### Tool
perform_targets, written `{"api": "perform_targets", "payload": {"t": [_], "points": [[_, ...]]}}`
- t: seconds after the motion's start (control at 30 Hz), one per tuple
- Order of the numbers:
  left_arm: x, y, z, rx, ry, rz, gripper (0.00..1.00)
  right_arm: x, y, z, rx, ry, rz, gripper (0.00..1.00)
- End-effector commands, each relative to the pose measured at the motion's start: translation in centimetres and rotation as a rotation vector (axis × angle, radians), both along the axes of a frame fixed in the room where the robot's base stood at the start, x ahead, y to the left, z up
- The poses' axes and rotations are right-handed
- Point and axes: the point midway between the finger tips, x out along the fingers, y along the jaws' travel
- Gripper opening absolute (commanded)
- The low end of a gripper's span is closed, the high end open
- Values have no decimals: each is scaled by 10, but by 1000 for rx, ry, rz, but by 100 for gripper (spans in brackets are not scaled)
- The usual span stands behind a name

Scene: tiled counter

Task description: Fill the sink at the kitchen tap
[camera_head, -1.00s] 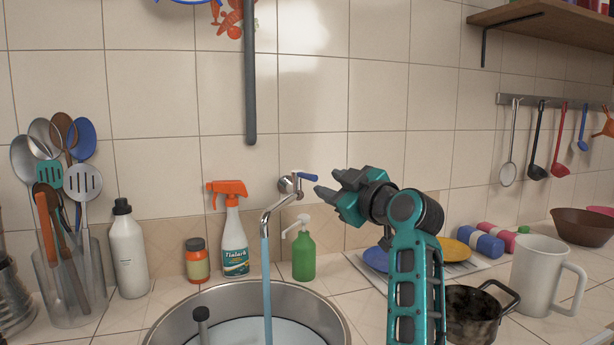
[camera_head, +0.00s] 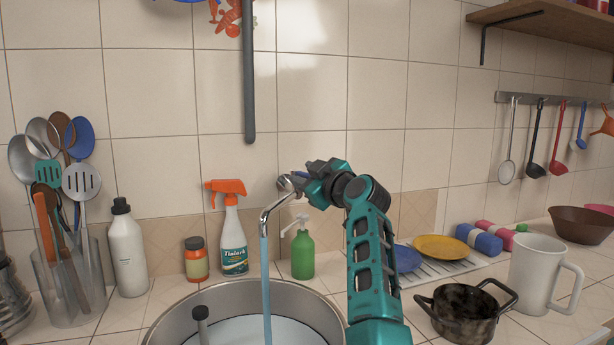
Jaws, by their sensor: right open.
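The chrome tap (camera_head: 271,208) comes out of the tiled wall, and a blue stream of water (camera_head: 266,290) falls from its spout into the round metal sink (camera_head: 180,318). Pale water shows in the sink, with a grey upright plug or pipe (camera_head: 201,325) at its left. The right gripper (camera_head: 303,181) is open at the tap's handle. My left gripper is not in view.
A black pot (camera_head: 466,318), a white mug (camera_head: 536,275) and plates (camera_head: 440,248) are to the right. A grey bar (camera_head: 249,80) hangs above.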

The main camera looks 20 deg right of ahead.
Motion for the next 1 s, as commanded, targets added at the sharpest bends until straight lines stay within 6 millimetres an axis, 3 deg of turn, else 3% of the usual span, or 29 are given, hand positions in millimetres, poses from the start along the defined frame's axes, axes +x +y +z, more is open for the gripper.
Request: {"api": "perform_targets", "payload": {"t": [0.13, 0.53, 1.0], "points": [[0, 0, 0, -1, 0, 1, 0, 0, 0, 0, 0, 0, 0, 38], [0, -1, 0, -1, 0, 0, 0, 0, 0, 0, 0, 0, 0, 0], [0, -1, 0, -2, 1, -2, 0, 0, 0, 0, 0, 1, 0, 0]]}}
